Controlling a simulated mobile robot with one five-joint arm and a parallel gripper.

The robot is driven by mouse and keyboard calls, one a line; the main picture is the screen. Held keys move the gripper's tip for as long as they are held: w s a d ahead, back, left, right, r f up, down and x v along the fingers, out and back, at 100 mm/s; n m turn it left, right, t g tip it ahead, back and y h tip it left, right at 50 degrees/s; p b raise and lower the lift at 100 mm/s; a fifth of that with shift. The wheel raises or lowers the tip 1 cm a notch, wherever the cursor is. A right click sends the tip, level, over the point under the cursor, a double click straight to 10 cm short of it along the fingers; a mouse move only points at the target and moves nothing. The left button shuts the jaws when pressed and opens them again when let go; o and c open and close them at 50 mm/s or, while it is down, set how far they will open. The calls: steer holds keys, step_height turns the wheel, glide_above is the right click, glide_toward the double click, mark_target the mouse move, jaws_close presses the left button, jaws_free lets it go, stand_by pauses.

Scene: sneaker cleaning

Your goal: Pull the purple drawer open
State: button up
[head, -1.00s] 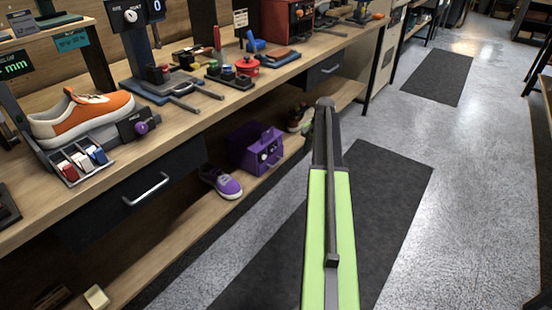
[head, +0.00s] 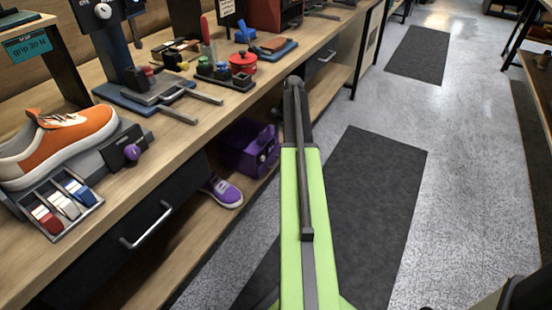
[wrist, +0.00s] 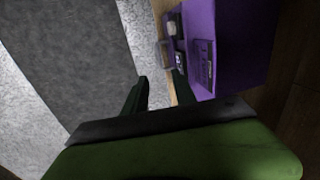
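The purple drawer unit (head: 246,146) stands on the lower shelf under the bench, partly behind my arm in the head view. It has a light round knob and small fittings on its front. It also shows large in the wrist view (wrist: 245,45), at the upper right, with its front facing left. My gripper (wrist: 160,90) shows dark fingers spread apart, with nothing seen between them. The right finger is close to the front of the unit; I cannot tell if it touches. The head view does not show the fingertips. No open drawer can be made out.
A purple sneaker (head: 224,191) sits on the lower shelf (head: 180,240) beside the unit. A black bench drawer (head: 125,235) with a silver handle hangs above at the left. The bench top (head: 185,135) overhangs the shelf. The floor (head: 455,150) at the right is clear.

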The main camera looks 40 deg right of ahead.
mark_target(276, 163)
steer(key=w+f+b, duration=0.1)
steer(key=f+b, duration=1)
steer(key=w+f+b, duration=0.1)
steer(key=f+b, duration=0.5)
steer(key=shift+w+a+f, duration=0.15)
steer(key=shift+w+a, duration=0.05)
steer(key=shift+w, duration=0.1)
steer(key=shift+c, duration=0.3)
jaws_close()
stand_by(0.3)
